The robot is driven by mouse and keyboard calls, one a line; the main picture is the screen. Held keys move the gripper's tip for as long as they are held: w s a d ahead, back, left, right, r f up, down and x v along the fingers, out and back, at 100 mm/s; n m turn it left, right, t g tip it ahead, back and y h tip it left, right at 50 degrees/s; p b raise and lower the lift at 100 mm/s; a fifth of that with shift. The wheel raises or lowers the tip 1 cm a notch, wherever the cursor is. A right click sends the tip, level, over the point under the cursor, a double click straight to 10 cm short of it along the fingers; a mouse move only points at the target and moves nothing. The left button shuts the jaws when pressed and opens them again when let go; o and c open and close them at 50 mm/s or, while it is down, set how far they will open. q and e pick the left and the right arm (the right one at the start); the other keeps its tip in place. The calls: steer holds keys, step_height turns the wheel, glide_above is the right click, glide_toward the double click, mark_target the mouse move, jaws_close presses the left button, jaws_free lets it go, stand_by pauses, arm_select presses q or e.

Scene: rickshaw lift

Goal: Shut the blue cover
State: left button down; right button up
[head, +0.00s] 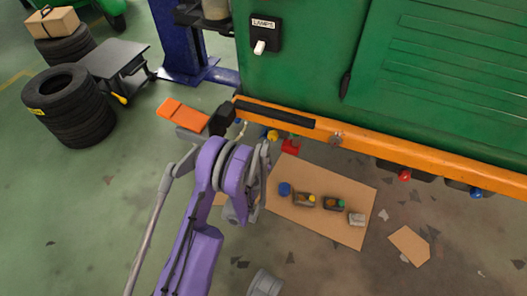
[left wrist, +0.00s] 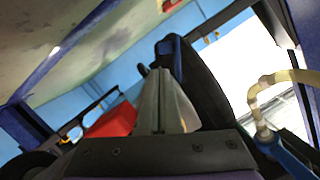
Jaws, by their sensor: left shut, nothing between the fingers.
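A small blue part (head: 475,193) hangs under the orange rail on the right in the head view. A round blue piece (head: 285,189) lies on the cardboard sheet. I cannot tell for sure which of these is the blue cover. My left gripper (head: 264,152) is beside the orange rail, left of the cardboard sheet, well away from the hanging blue part. In the left wrist view its fingers (left wrist: 161,80) are together with nothing between them. A blue curved part (left wrist: 175,55) shows behind the fingertips; whether they touch is unclear. My right gripper is out of view.
The green vehicle body (head: 310,75) and its orange rail (head: 435,155) fill the upper right. A cardboard sheet (head: 290,217) with several small parts lies on the floor. Tyres (head: 72,110), a black stand (head: 113,58) and a blue post (head: 178,40) stand at left.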

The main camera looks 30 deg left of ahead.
arm_select(q)
steer(key=x, duration=0.3)
steer(key=shift+w+a+b, duration=0.1)
steer(key=shift+w+b, duration=0.2)
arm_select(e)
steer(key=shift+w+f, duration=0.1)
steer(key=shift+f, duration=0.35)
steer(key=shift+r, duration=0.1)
arm_select(q)
steer(key=shift+a+f+m+p, duration=0.1)
steer(key=shift+m+p, duration=0.3)
steer(key=shift+p, duration=0.05)
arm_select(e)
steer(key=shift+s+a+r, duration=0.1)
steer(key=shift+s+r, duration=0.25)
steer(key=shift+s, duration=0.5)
